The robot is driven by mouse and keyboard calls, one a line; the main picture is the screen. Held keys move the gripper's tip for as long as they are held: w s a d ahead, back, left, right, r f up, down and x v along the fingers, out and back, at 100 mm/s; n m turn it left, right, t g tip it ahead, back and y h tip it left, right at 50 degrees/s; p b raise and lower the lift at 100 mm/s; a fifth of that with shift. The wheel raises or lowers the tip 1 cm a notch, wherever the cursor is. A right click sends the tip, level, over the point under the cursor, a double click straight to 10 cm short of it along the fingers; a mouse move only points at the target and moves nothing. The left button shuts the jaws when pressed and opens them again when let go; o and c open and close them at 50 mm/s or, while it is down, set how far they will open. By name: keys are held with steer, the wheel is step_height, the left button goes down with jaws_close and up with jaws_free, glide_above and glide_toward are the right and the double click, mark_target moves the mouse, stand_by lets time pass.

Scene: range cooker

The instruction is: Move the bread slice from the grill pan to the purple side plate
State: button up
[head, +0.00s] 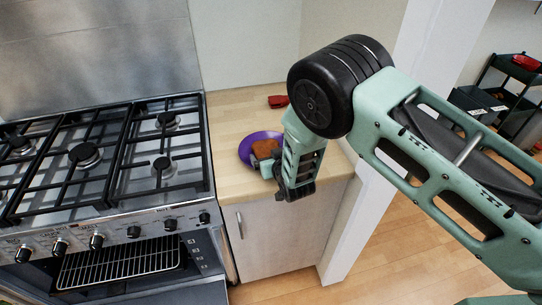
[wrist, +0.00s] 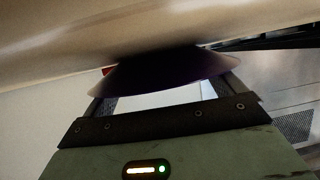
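The purple side plate (head: 245,148) lies on the wooden worktop right of the cooker. The brown bread slice (head: 268,146) is over the plate, within its rim, partly hidden by my gripper. My gripper (head: 264,165) is at the plate's near right side, very close to the slice. In the wrist view the fingers (wrist: 168,98) are wide apart with a pale gap between them. The dark purple plate (wrist: 190,80) crosses in front of their tips there. The slice cannot be made out in the wrist view.
A red object (head: 278,101) lies on the worktop behind the plate. The cooker's hob (head: 100,150) is at left, with an oven rack (head: 120,262) below it. A white wall end (head: 360,170) stands right of the worktop. A dark shelf trolley (head: 510,90) is far right.

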steer(key=shift+s, duration=0.1)
steer(key=shift+r+p, duration=0.25)
steer(key=shift+p, duration=0.2)
steer(key=b+v, duration=0.3)
steer(key=v, duration=0.9)
steer(key=shift+r, duration=0.2)
steer(key=s+d+r+n+g+h, duration=0.1)
steer(key=s+d+r+g, duration=0.1)
steer(key=s+r+g, duration=0.6)
steer(key=s+d+r+n+g+h, duration=0.1)
steer(key=s+d+r+g, duration=0.15)
steer(key=s+r, duration=0.7)
steer(key=s+d+r+n+g+h, duration=0.1)
steer(key=s+d+g+h, duration=0.1)
steer(key=s+d, duration=0.5)
steer(key=s, duration=0.4)
steer(key=shift+s+d+n, duration=0.25)
steer(key=shift+d+n, duration=0.05)
steer(key=shift+d, duration=0.05)
